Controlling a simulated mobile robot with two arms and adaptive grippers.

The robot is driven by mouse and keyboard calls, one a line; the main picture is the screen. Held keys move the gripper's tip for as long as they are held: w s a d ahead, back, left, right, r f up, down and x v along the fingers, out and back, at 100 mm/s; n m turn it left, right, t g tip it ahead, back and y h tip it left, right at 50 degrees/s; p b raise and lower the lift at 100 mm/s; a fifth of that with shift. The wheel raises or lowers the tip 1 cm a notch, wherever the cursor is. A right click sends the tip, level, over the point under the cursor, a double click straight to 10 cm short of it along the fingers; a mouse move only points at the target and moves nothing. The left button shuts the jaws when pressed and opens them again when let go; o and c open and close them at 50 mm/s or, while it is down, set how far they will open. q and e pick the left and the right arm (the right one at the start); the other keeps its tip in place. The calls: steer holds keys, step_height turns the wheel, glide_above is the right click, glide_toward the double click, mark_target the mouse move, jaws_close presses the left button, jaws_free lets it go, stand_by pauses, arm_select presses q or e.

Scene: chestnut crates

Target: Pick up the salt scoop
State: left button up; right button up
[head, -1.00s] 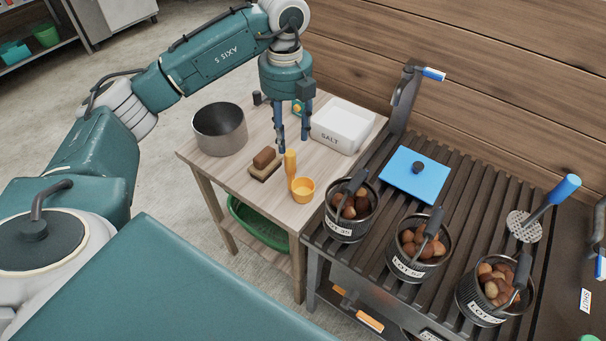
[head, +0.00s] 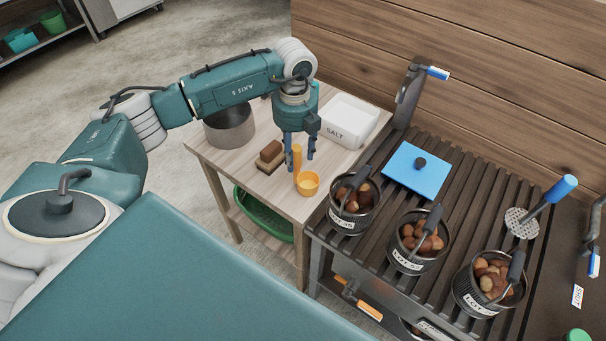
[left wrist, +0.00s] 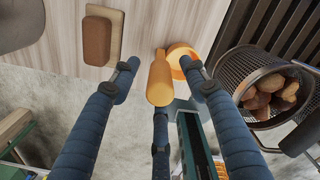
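The salt scoop is orange-yellow, with a round cup (head: 307,184) resting on the small wooden table and a handle (head: 297,155) standing upright. In the left wrist view, its handle (left wrist: 160,80) points toward the camera. My left gripper (head: 301,160) points down over the scoop with its blue fingers spread. In the left wrist view, the open fingers (left wrist: 160,68) stand on both sides of the handle, with visible gaps. I cannot see contact. A white box marked SALT (head: 341,133) stands behind the gripper. My right gripper is not in view.
A brush (head: 270,157) lies left of the scoop, and a metal pot (head: 229,128) stands behind it. To the right, a slatted grill (head: 462,192) holds several chestnut baskets; the nearest basket (head: 349,224) is close to the scoop. A blue lidded plate (head: 413,175) lies there too.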

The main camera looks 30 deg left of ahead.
arm_select(q)
jaws_close()
steer(key=shift+r, duration=0.15)
